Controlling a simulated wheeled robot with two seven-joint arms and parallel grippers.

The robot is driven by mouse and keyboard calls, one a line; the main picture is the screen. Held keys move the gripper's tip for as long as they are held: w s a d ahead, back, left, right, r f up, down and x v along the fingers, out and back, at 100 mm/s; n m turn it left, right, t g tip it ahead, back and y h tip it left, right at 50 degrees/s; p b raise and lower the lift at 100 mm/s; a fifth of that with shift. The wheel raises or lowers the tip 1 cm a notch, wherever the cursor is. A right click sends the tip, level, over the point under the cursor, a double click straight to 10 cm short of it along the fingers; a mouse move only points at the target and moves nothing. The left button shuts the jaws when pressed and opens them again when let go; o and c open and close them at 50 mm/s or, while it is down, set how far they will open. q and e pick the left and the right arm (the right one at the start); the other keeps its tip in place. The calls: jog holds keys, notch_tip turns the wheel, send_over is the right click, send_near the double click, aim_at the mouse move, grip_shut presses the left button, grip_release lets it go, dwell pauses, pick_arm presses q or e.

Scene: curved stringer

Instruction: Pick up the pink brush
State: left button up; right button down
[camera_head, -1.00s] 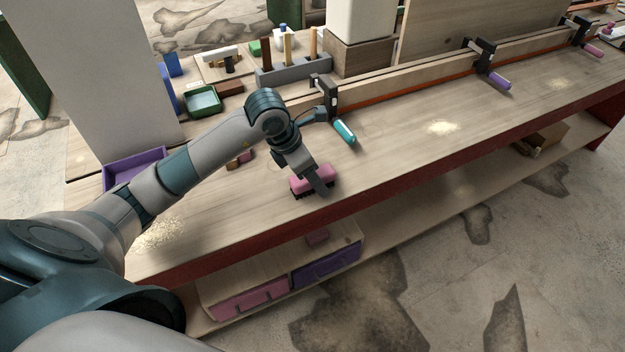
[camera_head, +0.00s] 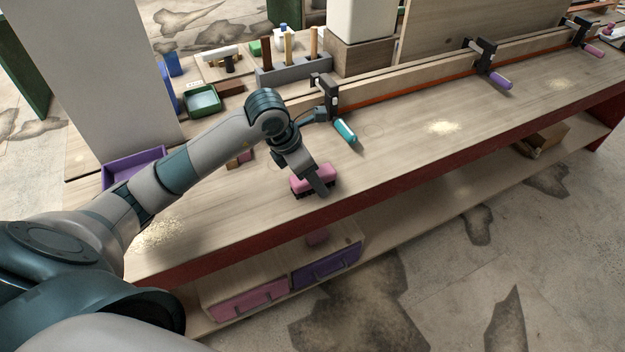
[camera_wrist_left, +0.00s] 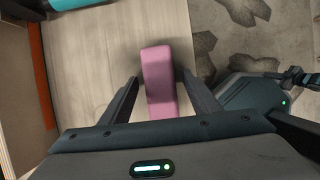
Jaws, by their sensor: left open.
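The pink brush (camera_head: 311,179) lies bristles down on the workbench (camera_head: 400,170), near its front edge. My left gripper (camera_head: 321,186) is right at the brush, reaching down over it and hiding part of it. In the left wrist view the pink brush (camera_wrist_left: 159,82) shows between the two open fingers of my left gripper (camera_wrist_left: 160,92). The fingers stand on either side of it, and I cannot tell whether they touch it. My right gripper is not in view.
A clamp with a teal handle (camera_head: 345,131) stands behind the brush on the wooden strip. A purple tray (camera_head: 134,166) and a green tray (camera_head: 203,100) lie to the left. A pile of sawdust (camera_head: 443,128) lies to the right. The bench right of the brush is mostly clear.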

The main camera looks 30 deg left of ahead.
aim_at(323, 172)
pick_arm(q)
jog(key=shift+f, duration=0.1)
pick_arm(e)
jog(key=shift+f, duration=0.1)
pick_arm(q)
jog(key=c, duration=1.2)
jog(key=shift+r, duration=0.2)
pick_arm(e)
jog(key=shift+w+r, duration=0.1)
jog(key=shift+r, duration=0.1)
